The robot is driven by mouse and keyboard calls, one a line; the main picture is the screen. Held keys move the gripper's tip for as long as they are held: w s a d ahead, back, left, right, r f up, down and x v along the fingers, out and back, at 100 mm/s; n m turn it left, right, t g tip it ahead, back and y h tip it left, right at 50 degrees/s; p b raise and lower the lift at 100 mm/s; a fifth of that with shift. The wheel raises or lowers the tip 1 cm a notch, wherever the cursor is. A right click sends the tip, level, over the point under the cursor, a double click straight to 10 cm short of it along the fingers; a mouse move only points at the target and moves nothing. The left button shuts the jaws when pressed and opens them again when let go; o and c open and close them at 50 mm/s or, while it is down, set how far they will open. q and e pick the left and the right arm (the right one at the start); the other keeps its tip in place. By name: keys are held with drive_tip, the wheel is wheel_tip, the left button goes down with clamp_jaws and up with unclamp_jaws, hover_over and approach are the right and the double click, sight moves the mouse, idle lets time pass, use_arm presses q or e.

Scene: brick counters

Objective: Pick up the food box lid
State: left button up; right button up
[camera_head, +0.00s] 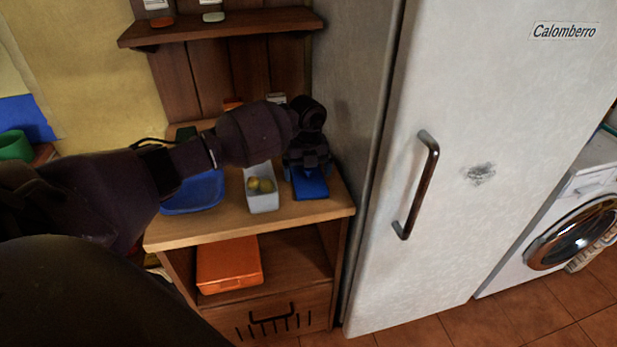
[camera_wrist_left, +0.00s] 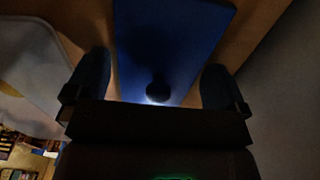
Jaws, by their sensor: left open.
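The blue lid (camera_head: 310,186), a flat rectangle, lies on the wooden counter close to the fridge. A white food box (camera_head: 263,201) with a few yellow-green round items in it stands just left of the lid. My left gripper (camera_head: 308,168) points down over the lid and hides its far part. In the left wrist view the lid (camera_wrist_left: 170,40) lies between the two spread fingers of the gripper (camera_wrist_left: 155,80), with nothing held. A dark round spot, perhaps a knob or shadow, shows on the lid. Whether the fingers touch it I cannot tell. My right gripper is not in view.
A blue tray (camera_head: 195,193) lies left of the white box, partly behind my arm. The tall white fridge (camera_head: 480,130) closes off the right side. A wooden shelf (camera_head: 225,27) hangs above. An orange box (camera_head: 229,264) sits in the compartment below the counter (camera_head: 200,233).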

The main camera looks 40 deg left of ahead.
use_arm(q)
drive_tip(key=shift+c, duration=0.3)
drive_tip(key=c, duration=0.7)
drive_tip(key=shift+o, duration=0.2)
drive_tip(key=shift+r, duration=0.15)
